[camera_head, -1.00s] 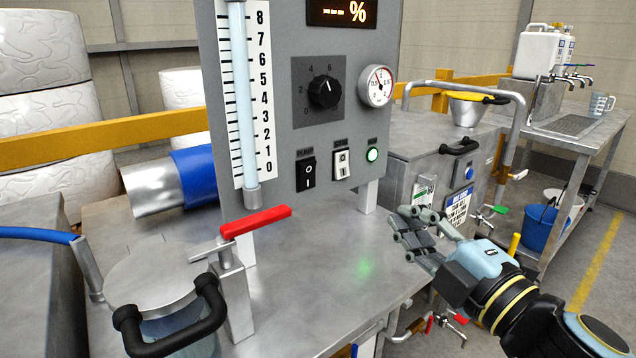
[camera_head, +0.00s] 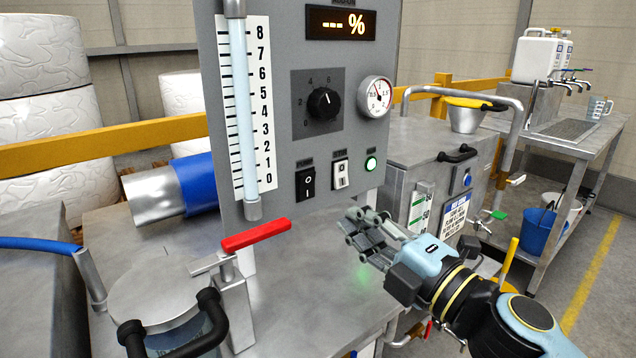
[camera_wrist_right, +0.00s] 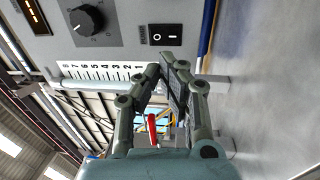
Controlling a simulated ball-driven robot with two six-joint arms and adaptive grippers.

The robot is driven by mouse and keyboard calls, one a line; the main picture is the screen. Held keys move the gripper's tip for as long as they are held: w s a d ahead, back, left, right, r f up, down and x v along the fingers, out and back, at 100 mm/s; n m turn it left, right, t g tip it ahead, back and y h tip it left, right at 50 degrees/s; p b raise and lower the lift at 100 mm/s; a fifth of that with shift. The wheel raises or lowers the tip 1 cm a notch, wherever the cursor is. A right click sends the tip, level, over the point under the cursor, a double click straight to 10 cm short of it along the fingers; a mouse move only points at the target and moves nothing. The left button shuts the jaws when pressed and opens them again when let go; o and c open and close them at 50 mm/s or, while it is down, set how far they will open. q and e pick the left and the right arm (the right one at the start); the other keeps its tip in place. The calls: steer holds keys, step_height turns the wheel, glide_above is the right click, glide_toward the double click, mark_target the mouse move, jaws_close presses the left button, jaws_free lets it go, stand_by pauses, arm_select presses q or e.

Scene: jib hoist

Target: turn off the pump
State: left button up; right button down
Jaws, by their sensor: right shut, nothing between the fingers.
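The pump switch (camera_head: 308,182) is a black rocker with white I and O marks, on the lower part of the grey control panel (camera_head: 290,150). It also shows in the right wrist view (camera_wrist_right: 165,35), just ahead of the fingertips. My right gripper (camera_head: 352,220) is shut and empty, below and to the right of the switch, apart from the panel. In the wrist view its fingers (camera_wrist_right: 165,75) meet at the tips. My left gripper is not in view.
A red-handled valve lever (camera_head: 255,236) and a lidded pot with a black handle (camera_head: 205,325) stand left of the gripper. The steel bench (camera_head: 310,290) below the panel is mostly clear. A knob (camera_head: 324,103) and gauge (camera_head: 374,97) are above.

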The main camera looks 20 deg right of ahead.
mark_target(309, 181)
steer(key=x, duration=0.9)
steer(key=shift+w+a, duration=0.15)
steer(key=shift+w, duration=0.15)
steer(key=shift+r+p, duration=0.1)
steer(key=shift+p, duration=0.25)
steer(key=shift+w+r+p, duration=0.3)
steer(key=shift+r+p, duration=0.25)
steer(key=shift+p, duration=0.6)
steer(key=shift+f+b, duration=0.35)
